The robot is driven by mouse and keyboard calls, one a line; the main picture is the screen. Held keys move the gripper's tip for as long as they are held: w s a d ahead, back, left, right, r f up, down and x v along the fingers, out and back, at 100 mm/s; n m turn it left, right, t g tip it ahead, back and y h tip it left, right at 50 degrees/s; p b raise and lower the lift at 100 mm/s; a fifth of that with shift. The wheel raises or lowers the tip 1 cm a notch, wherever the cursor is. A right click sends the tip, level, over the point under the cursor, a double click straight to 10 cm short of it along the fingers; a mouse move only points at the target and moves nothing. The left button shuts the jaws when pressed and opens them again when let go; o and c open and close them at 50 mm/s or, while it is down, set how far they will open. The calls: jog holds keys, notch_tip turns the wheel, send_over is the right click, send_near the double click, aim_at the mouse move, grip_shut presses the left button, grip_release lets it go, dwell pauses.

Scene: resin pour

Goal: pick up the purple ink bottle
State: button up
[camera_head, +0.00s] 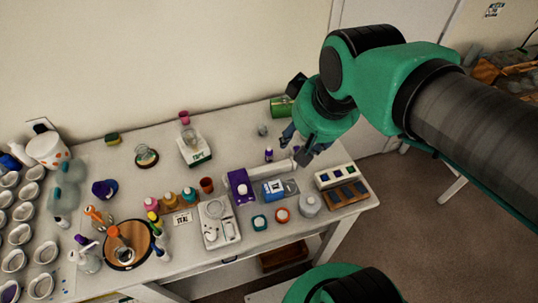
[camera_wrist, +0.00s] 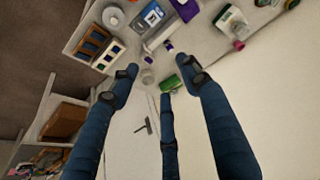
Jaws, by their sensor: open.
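A small dark purple bottle (camera_head: 269,155), likely the purple ink bottle, stands upright at the back of the white table, beyond the purple box. It also seems to show in the wrist view (camera_wrist: 168,45), small and past the fingertips. My gripper (camera_head: 296,146) hangs above the table's back right part, just right of the bottle in the head view. In the wrist view my gripper (camera_wrist: 161,74) has its three blue fingers spread, with nothing between them. Some purple also shows behind the fingers in the head view; I cannot tell what it is.
A purple box (camera_head: 240,187), a blue box (camera_head: 274,190) and a color-block tray (camera_head: 336,176) stand in front of the bottle. Cups and bottles crowd the table's left.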

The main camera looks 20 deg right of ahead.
jog(key=w+f+g, duration=0.2)
jog(key=w+f, duration=0.1)
jog(key=w, duration=0.6)
jog(key=g, duration=0.3)
send_over(269, 149)
notch_tip(269, 149, down, 20)
jog(key=shift+w+f+p, duration=0.3)
jog(key=shift+f+p, duration=0.05)
jog(key=shift+f, duration=0.3)
jog(key=shift+f+b, duration=0.6)
jog(key=shift+f, duration=3.65)
jog(key=shift+d+f+b, duration=0.1)
jog(key=shift+f+b, duration=0.5)
jog(key=shift+f, duration=2)
